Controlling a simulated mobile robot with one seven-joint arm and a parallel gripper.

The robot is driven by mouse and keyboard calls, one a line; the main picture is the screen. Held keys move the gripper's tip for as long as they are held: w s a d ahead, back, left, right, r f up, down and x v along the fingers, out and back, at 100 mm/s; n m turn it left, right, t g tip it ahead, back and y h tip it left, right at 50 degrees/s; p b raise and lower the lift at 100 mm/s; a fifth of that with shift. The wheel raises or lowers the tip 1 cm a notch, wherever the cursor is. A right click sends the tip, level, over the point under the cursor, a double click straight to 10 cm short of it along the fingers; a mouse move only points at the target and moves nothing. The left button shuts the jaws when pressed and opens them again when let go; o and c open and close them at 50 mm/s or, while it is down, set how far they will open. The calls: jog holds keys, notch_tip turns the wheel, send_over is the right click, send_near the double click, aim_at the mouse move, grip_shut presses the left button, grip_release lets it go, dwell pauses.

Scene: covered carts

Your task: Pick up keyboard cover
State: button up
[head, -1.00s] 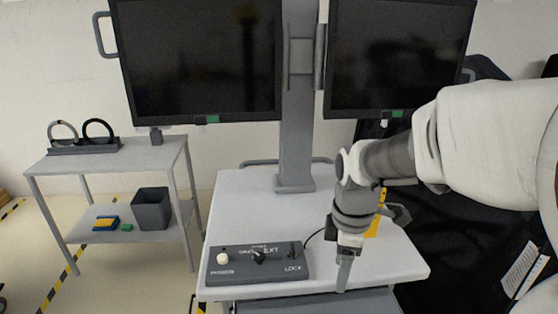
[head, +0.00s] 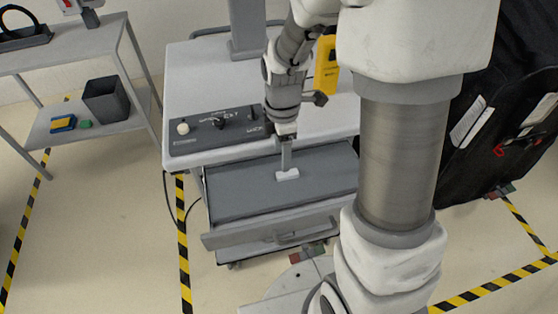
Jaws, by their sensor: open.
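The keyboard cover (head: 235,190) appears to be the flat dark grey panel lying in the pulled-out drawer at the front of the white cart. My gripper (head: 286,166) points down over the rear middle part of this panel. Its jaws are open, though the fingers overlap in this view and the gap between them is hidden. A small white piece (head: 287,175) shows at the fingertips, against the panel. I cannot tell whether it is a handle on the cover or part of a finger, or whether the fingers touch it.
The drawer front (head: 225,243) has a bar handle. The control box (head: 215,133) sits on the cart top, with a yellow object (head: 326,63) behind my gripper. A side table (head: 75,110) stands left, holding a dark bin (head: 105,100). A black covered cart (head: 510,100) stands right.

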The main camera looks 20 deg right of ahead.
aim_at(282, 174)
notch_tip(282, 174, down, 7)
jog(key=shift+f+b, duration=0.2)
jog(key=shift+b, duration=0.2)
jog(key=shift+c, duration=0.2)
grip_shut()
dwell(0.3)
